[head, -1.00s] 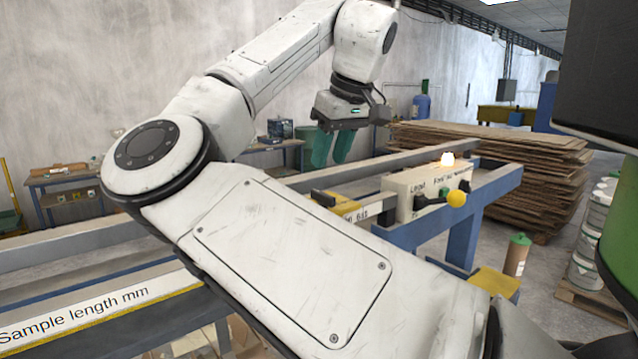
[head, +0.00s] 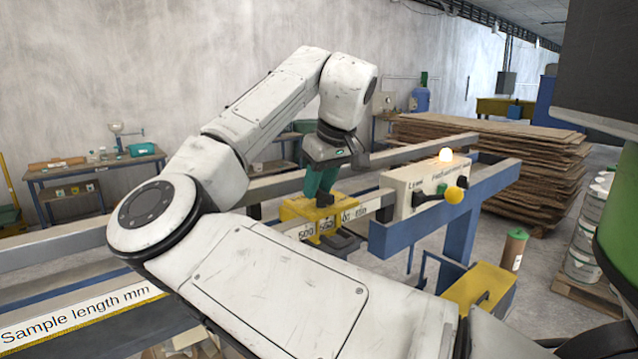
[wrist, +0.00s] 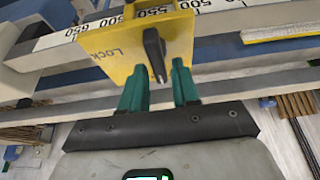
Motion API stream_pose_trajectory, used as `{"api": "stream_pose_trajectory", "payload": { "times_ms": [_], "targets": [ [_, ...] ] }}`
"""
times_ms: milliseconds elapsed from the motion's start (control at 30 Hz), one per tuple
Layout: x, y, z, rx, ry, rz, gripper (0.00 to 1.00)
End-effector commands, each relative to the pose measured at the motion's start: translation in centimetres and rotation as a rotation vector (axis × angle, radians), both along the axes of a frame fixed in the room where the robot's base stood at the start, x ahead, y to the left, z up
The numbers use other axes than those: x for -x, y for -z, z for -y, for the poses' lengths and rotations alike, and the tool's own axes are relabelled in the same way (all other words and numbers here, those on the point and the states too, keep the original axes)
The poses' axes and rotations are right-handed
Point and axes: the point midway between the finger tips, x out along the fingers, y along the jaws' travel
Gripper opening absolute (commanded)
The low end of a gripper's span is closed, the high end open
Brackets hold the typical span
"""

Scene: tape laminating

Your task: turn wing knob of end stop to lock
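The yellow end stop (head: 293,211) sits on the scale rail, below my gripper (head: 320,200) in the head view. In the wrist view the yellow plate (wrist: 120,58) carries the word "Lock", partly covered. The black wing knob (wrist: 153,46) stands out from the plate, its long wing pointing down in the picture. My gripper (wrist: 158,68) has two green fingers set apart. The wing's lower end appears between them, with a small gap showing on the right side. Whether a finger touches the wing is hard to tell.
The rail's scale (wrist: 220,6) shows numbers around 500 to 650. A white control box (head: 427,190) with a yellow ball knob and a lit lamp stands right of the end stop. Stacked brown boards (head: 500,165) lie behind it. Blue frame beams (head: 400,238) run alongside.

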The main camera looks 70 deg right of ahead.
Motion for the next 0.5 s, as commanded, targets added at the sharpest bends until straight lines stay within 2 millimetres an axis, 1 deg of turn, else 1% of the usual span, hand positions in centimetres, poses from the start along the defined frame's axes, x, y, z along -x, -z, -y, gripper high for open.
{"api": "stream_pose_trajectory", "payload": {
  "times_ms": [33,300,500],
  "targets": [
    [0.01,-0.02,0.00,0.000,0.000,0.000,0.25],
    [0.00,-0.03,0.00,0.000,0.000,0.000,0.00],
    [0.00,-0.04,-0.01,0.000,0.000,0.000,0.00]
  ]
}}
